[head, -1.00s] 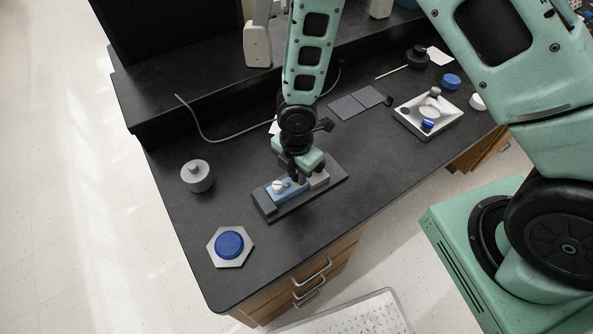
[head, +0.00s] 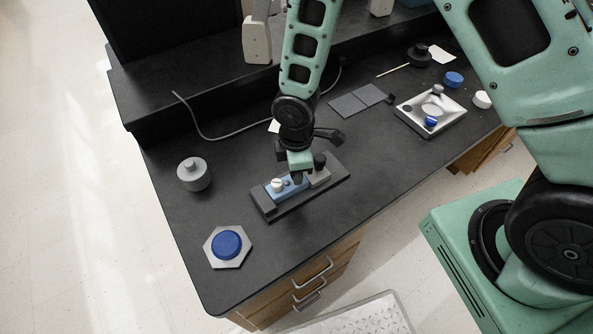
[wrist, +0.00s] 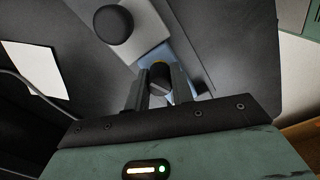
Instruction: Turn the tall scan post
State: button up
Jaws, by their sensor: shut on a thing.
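A dark, round-topped post (wrist: 160,76) stands between my two fingers in the wrist view; I take it as the tall scan post. A light line crosses its top, and an orange edge shows beside it. My gripper (wrist: 161,88) is shut on it. In the head view my gripper (head: 297,178) points down over the middle of the fixture, hiding the post.
A grey cylinder (head: 194,175) and a blue disc on a hexagonal plate (head: 238,262) are to the left. A white tray (head: 408,119) with small parts is to the right. A grey cable (head: 217,139) lies behind. The bench front right of the fixture is clear.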

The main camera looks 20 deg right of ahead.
jog(key=m+b, duration=0.1)
jog(key=m, duration=0.5)
jog(key=m+b, duration=0.1)
jog(key=m, duration=0.5)
jog(key=shift+m, duration=0.3)
dwell(0.4)
jog(key=o, duration=1)
notch_tip(320, 180, up, 18)
jog(key=shift+f, duration=0.25)
